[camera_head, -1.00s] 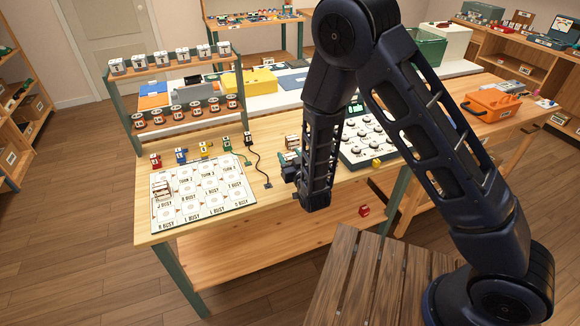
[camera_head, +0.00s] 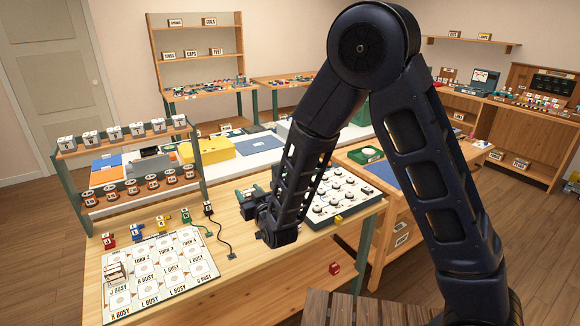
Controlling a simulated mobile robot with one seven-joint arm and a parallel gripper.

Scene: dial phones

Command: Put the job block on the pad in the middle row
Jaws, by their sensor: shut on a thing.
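The white board of pads (camera_head: 210,277) lies at the table's left front, with rows of cells marked TURN and BUSY. A small pale-and-brown block (camera_head: 115,272) stands on the board's left column. I cannot read which block is the job block. The board is left of and nearer than my gripper, which is not over it.
Behind the board stand small red (camera_head: 109,233), blue (camera_head: 136,229), yellow (camera_head: 162,221), green (camera_head: 186,216) and black (camera_head: 208,208) blocks; a cable runs from the black one. A two-shelf rack (camera_head: 200,160) stands behind them.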

